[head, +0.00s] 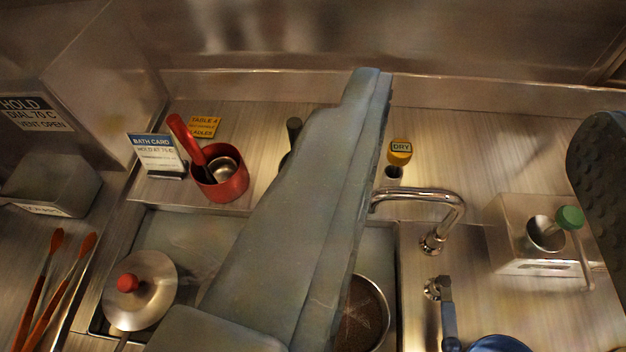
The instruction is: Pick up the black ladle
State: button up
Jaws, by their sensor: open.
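My gripper (487,95) is open, with one grey finger crossing the middle of the head view and the dark padded finger at the right edge. Nothing is seen held between them. A dark upright handle (293,128) shows just left of the middle finger, at the back counter. It may be the black ladle; its lower part is hidden behind that finger, so I cannot tell for certain. A red-handled ladle (186,138) leans in a red pot (232,189). A green-ended ladle (546,232) rests on a metal box (515,262) at right.
A sink basin (190,232) holds a red-knobbed lid (150,297) and a round strainer-like pan (366,318). A curved faucet (445,199) stands right of it. Red tongs (45,290) lie left.

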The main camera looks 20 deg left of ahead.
jog(key=w+a+n+g+p, duration=0.3)
jog(key=w+p, duration=0.2)
jog(key=w, duration=0.2)
jog(key=n+g+p, duration=1.2)
jog(key=n+p, duration=0.3)
jog(key=p, duration=0.4)
send_over(292, 116)
jog(key=s, duration=0.1)
jog(key=f, duration=1.5)
jog(key=shift+d+f, duration=0.2)
jog(key=shift+f, duration=0.05)
notch_tip(292, 116, down, 5)
jog(key=shift+w+r+p, duration=0.1)
jog(key=shift+p, duration=0.35)
jog(key=shift+w+a+f+p, duration=0.15)
jog(key=shift+f+p, duration=0.35)
jog(key=shift+f, duration=0.95)
jog(key=shift+w+a+f+p, duration=0.1)
jog(key=shift+w+f+p, duration=0.25)
jog(key=shift+f, duration=1.05)
jog(key=shift+s, duration=0.1)
grip_shut()
